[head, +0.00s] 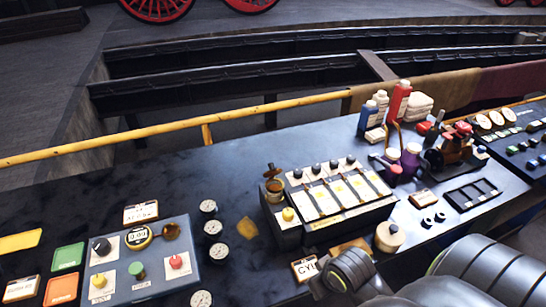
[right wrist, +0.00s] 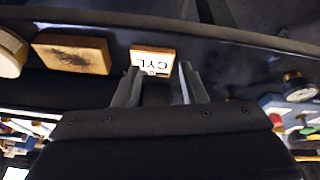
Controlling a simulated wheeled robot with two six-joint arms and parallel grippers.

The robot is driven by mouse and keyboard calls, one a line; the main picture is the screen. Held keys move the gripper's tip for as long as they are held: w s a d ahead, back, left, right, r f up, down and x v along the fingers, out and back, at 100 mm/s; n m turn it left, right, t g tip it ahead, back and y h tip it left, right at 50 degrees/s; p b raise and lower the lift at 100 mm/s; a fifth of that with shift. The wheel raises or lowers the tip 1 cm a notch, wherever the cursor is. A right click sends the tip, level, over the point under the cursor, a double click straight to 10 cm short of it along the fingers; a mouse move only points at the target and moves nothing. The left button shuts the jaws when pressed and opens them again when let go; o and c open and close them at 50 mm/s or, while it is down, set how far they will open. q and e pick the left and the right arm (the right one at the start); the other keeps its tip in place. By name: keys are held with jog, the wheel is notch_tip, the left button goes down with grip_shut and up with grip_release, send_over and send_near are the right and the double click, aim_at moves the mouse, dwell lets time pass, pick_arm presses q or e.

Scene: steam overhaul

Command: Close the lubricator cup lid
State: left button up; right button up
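The lubricator (head: 330,222) is a dark box with several pale panels and black knobs on top, in the middle of the bench in the head view. At its left end stands a small brass cup (head: 274,188). Its dark lid (head: 271,171) appears raised above the cup, tilted open. My right gripper (right wrist: 158,70) is open and empty in the right wrist view, its two fingers apart, with a CYL card (right wrist: 152,61) showing beyond the tips. In the head view my right wrist covers the gripper, in front of the lubricator and below the cup. My left gripper is not in view.
A blue-grey control panel (head: 140,285) and several round gauges (head: 213,228) lie left of the lubricator. A yellow rail (head: 170,130) runs behind. The bench's back left is clear.

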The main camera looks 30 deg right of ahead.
jog(key=w+d+r+y, duration=0.1)
jog(key=w+r, duration=0.2)
jog(key=w, duration=0.3)
jog(key=w+d+r, duration=0.1)
jog(key=w+r, duration=0.2)
jog(key=w, duration=0.2)
jog(key=m+t, duration=0.1)
jog(key=m, duration=0.1)
send_near(272, 164)
jog(key=shift+y, duration=0.4)
jog(key=p+x, duration=0.1)
jog(key=x, duration=0.2)
jog(key=p+x, duration=0.1)
jog(key=x, duration=0.2)
jog(key=p+x, duration=0.2)
jog(key=x, duration=0.1)
jog(key=shift+d, duration=0.35)
grip_shut()
